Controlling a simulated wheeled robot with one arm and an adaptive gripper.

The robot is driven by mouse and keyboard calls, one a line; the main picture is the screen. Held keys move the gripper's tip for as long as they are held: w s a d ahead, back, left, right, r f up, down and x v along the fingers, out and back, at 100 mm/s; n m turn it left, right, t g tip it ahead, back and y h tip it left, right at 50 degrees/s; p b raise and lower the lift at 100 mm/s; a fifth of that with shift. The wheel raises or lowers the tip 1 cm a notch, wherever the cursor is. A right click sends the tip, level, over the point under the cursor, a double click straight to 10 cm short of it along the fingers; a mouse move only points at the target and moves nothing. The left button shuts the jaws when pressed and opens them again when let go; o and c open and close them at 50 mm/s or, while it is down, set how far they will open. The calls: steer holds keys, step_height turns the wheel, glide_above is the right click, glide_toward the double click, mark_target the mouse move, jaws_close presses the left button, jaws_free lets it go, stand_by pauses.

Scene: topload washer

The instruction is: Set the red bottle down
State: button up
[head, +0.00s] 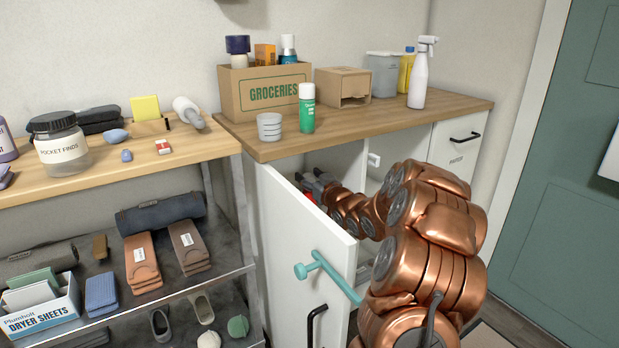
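My gripper (314,184) is inside the open white cabinet under the wooden counter, at the end of my copper-coloured arm. A small patch of red (308,197) shows right at the gripper, just above the top edge of the open cabinet door. It may be the red bottle, but most of it is hidden behind the door. The fingertips are small and partly hidden, so I cannot tell whether they are shut on it. I cannot see whether the red thing touches a shelf.
The open cabinet door (297,240) with a teal peg-like handle (318,266) stands left of my arm. The counter (400,118) above holds a groceries box (262,91), a green can (307,112), a grey cup (269,127) and a white spray bottle (419,78). A cluttered shelf unit (110,170) stands left.

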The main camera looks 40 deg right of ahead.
steer(key=shift+r, duration=0.15)
steer(key=s+a+p, duration=0.1)
steer(key=s+p, duration=0.1)
steer(key=s, duration=1)
steer(key=shift+a, duration=0.1)
stand_by(0.5)
